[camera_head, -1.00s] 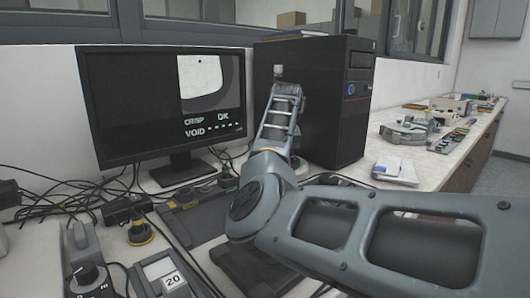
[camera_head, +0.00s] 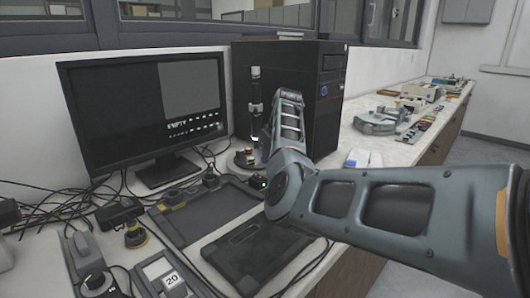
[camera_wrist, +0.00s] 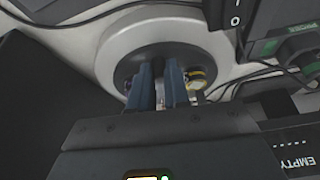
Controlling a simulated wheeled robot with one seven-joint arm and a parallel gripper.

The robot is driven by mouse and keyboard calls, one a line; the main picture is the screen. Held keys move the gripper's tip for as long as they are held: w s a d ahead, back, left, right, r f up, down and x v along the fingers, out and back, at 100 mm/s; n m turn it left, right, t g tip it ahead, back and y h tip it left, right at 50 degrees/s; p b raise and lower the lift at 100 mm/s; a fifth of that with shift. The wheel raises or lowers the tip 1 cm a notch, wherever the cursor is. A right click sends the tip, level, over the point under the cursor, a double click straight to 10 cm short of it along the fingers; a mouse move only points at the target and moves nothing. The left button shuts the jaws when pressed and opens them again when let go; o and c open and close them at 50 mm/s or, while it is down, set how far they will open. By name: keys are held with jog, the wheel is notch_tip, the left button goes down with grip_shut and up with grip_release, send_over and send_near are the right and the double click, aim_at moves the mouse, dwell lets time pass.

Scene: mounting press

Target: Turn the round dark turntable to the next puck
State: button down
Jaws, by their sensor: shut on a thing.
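The round dark turntable (camera_wrist: 150,50) sits on a wide pale grey round base (camera_wrist: 110,50) in the wrist view. In the head view, part of the turntable (camera_head: 238,161) shows below a dark upright column (camera_head: 255,105). My gripper (camera_wrist: 164,72) reaches over the turntable, its two fingers close together and shut on a small part there. The fingers hide most of that part. A puck (camera_wrist: 198,78) with a yellow edge sits right of the fingers.
The monitor (camera_head: 145,110) at the left reads EMPTY. A black computer tower (camera_head: 315,100) stands behind my arm. Cables and a dark flat tray (camera_head: 205,210) lie in front. A green-marked device (camera_wrist: 295,50) is at the wrist view's right.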

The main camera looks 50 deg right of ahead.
jog(key=shift+s+d+n+y, duration=0.1)
jog(key=shift+d+n+y, duration=0.3)
jog(key=shift+d+n, duration=0.45)
jog(key=shift+d+n+y, duration=0.4)
jog(key=shift+n, duration=0.75)
jog(key=shift+d+f+n+y+b, duration=0.1)
jog(key=shift+d+n+y+b, duration=0.45)
jog(key=shift+n, duration=0.55)
jog(key=shift+w+d+n+b, duration=0.4)
jog(key=shift+d+n+b, duration=0.2)
jog(key=shift+n, duration=0.3)
jog(key=shift+y, duration=0.25)
jog(key=shift+w, duration=0.1)
jog(key=c, duration=1.1)
grip_release()
jog(key=shift+d, duration=0.1)
jog(key=shift+r, duration=0.2)
